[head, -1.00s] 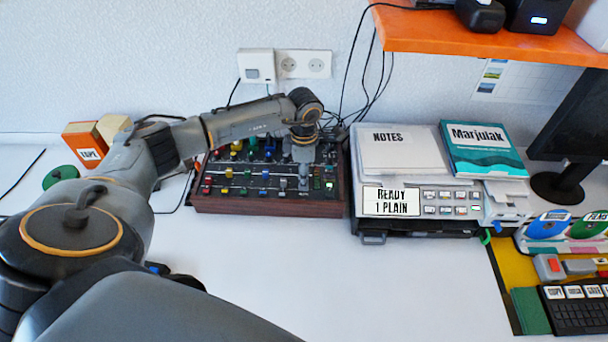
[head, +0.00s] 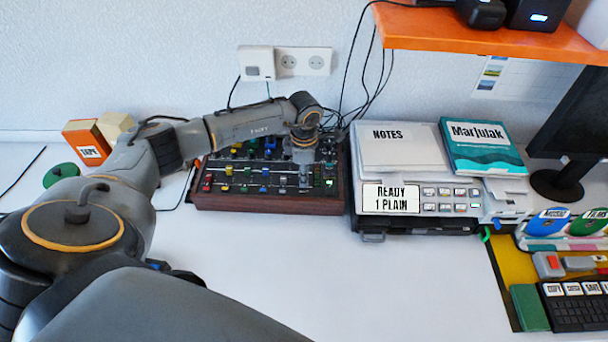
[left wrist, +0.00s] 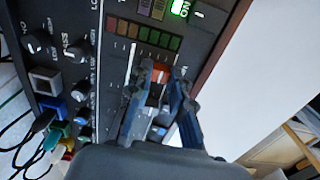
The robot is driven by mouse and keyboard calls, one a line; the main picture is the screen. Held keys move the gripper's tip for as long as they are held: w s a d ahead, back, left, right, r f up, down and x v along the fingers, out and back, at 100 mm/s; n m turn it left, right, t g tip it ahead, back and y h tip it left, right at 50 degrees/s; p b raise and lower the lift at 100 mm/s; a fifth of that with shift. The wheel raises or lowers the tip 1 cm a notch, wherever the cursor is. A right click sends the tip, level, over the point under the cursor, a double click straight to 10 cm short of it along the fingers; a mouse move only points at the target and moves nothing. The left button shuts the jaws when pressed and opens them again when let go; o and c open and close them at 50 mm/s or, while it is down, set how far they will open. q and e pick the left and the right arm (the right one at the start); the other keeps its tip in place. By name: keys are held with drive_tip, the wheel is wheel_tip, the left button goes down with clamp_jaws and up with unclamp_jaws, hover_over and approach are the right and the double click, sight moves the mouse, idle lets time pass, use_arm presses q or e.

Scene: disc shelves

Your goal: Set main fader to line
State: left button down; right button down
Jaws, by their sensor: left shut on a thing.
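The dark mixer with wooden side panels (head: 270,203) stands on the desk, with rows of coloured knobs and fader caps. My left gripper (head: 304,182) points down over the right part of its front, among the faders. In the left wrist view the two fingers (left wrist: 166,76) are shut around a red fader cap (left wrist: 158,75), apparently the main fader. My right gripper is out of view.
A printer with a small screen (head: 390,200) stands close to the mixer's right side. A lit green button (left wrist: 180,8) is near the fingers. Cables (left wrist: 20,125) leave the mixer's back. The white desk in front is clear.

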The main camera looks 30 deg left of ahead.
use_arm(q)
drive_tip(key=w+a+b, duration=0.1)
drive_tip(key=w+b, duration=0.1)
drive_tip(key=w, duration=0.1)
drive_tip(key=shift+a+f+b, duration=0.2)
drive_tip(key=shift+a+b, duration=0.15)
drive_tip(key=shift+b, duration=0.05)
drive_tip(key=shift+w+a+r, duration=0.1)
drive_tip(key=shift+r, duration=0.1)
drive_tip(key=c, duration=1.2)
unclamp_jaws()
drive_tip(key=shift+r, duration=0.15)
wheel_tip(320, 180, up, 12)
drive_tip(key=shift+f, duration=0.2)
